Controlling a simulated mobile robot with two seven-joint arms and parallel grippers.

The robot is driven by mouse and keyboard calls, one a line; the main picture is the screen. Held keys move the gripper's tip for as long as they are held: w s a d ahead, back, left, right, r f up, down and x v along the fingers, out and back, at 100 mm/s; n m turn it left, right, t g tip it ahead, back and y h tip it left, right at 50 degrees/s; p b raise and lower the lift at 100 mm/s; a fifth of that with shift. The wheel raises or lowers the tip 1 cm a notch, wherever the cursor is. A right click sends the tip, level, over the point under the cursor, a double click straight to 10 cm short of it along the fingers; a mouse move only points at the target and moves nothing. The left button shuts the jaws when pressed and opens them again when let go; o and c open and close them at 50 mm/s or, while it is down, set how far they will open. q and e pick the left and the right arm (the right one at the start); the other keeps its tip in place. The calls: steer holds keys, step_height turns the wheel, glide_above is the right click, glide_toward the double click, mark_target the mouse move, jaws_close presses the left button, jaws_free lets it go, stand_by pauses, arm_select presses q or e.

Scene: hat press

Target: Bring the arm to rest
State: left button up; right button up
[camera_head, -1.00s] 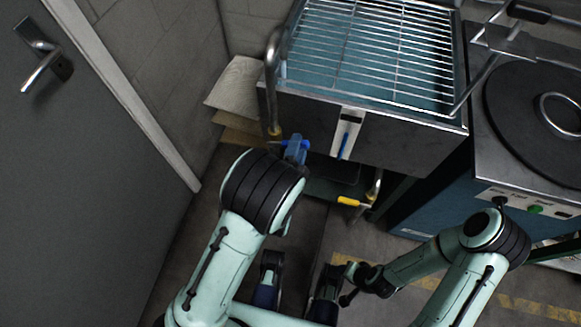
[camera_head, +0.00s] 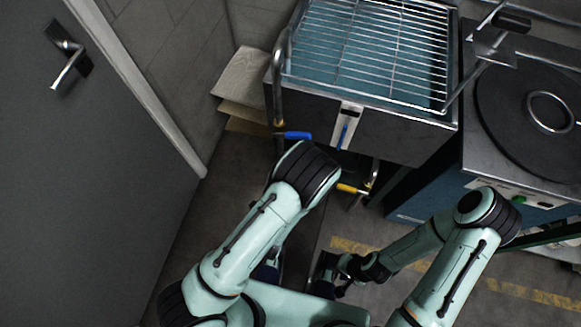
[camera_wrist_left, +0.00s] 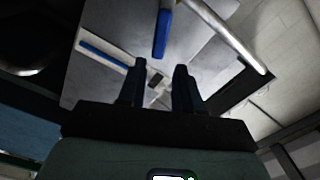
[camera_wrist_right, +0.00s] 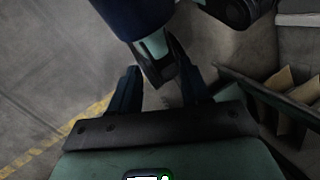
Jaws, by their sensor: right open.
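My right gripper (camera_head: 343,289) is low in the head view, at the end of the mint forearm, over the floor and away from the machines. In the right wrist view its two dark fingers (camera_wrist_right: 158,88) stand apart, with parts of my own body behind them. My left arm's black elbow (camera_head: 305,172) is in front of the steel tank, and it hides the left gripper in the head view. In the left wrist view the left gripper's fingers (camera_wrist_left: 160,88) are apart with nothing held. A blue valve handle (camera_wrist_left: 162,32) shows beyond them.
The steel tank (camera_head: 395,140) with a wire rack has a blue handle (camera_head: 296,135) and a yellow handle (camera_head: 350,188) below. A round-plated machine (camera_head: 490,165) stands at right. A grey door (camera_head: 90,190) is at left. Cardboard (camera_head: 240,80) leans by the wall.

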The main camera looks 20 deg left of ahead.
stand_by(0.4)
arm_select(q)
steer(key=s+a+f+n+g+y+p, duration=0.1)
steer(key=s+a+f+n+g+p, duration=0.1)
steer(key=s+a+f+n+g, duration=0.25)
steer(key=s+a+f+n+g+y+p, duration=0.1)
steer(key=a+f+n+g+p, duration=0.15)
steer(key=f+n+g, duration=0.35)
steer(key=s+d+f+n+g+h+p, duration=0.1)
steer(key=s+n+g+h+p, duration=0.1)
steer(key=s, duration=0.4)
steer(key=s+d+f+n+g+h+p, duration=0.1)
steer(key=s+d+n+g+h+p, duration=0.1)
steer(key=s+n+g, duration=0.3)
steer(key=shift+s+d+f+g+h+p, duration=0.2)
steer(key=shift+s+g+h+p, duration=0.45)
steer(key=shift+s, duration=0.5)
stand_by(4.3)
